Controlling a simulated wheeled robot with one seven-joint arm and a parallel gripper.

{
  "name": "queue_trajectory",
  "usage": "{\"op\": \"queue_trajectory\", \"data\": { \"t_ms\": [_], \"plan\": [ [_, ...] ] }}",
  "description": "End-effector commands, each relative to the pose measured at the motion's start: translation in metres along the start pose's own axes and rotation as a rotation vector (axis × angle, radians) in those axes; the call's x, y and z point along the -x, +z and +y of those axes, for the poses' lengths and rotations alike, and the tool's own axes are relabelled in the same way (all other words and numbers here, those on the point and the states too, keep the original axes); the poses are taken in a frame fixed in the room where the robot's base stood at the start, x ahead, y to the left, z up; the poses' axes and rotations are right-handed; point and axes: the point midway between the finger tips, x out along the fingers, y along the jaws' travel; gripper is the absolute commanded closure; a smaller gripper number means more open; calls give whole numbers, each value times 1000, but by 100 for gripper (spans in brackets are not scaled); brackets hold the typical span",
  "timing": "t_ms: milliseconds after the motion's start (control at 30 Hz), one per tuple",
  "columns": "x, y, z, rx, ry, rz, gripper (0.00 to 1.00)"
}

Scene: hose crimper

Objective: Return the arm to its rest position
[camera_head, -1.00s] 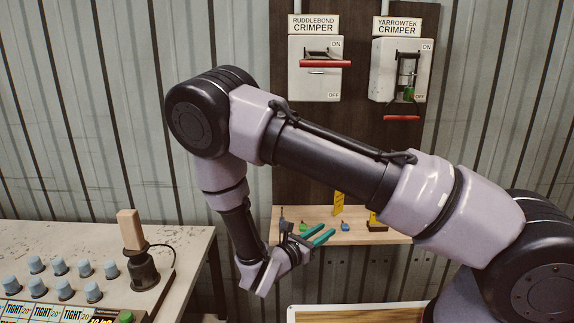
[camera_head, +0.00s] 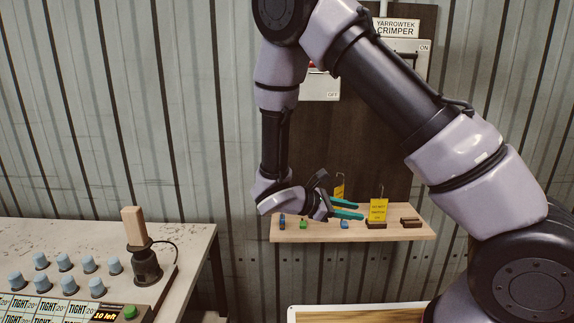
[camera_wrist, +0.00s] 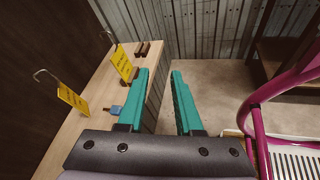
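My gripper (camera_head: 348,209) is in front of the small wooden shelf (camera_head: 260,232) in the head view, with its teal fingers pointing right. In the wrist view my gripper (camera_wrist: 160,98) has its two teal fingers spread apart with nothing between them. My arm is raised and folded, with its elbow at the top edge of the head view. It covers most of the left crimper, while the Yarrowtek crimper (camera_head: 408,47) shows partly behind the upper arm.
Yellow tags (camera_head: 378,210) stand on the shelf near small blue and green pieces and brown blocks (camera_head: 411,222). A bench (camera_head: 190,245) at left holds a panel of blue-grey knobs and a wooden-handled lever (camera_head: 133,228). A magenta tubular frame (camera_wrist: 262,100) is right in the wrist view.

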Motion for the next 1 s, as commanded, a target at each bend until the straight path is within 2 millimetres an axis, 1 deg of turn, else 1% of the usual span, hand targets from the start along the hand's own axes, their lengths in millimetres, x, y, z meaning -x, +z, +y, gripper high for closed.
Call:
{"op": "queue_trajectory", "data": {
  "t_ms": [33, 100, 200, 367, 500, 567, 700, 900, 1000],
  "plan": [
    [-3, 18, 0, -76, -78, 45, 66],
    [-6, 38, -4, -179, -187, 106, 66],
    [-8, 67, -11, -330, -335, 189, 66],
    [-4, 109, -20, -583, -551, 324, 66],
    [3, 144, -26, -808, -715, 440, 66],
    [7, 159, -28, -905, -776, 488, 66],
    [18, 194, -32, -1140, -909, 606, 66],
    [38, 247, -35, -1494, -1058, 786, 66],
    [48, 272, -38, -1661, -1106, 875, 66]
  ]
}}
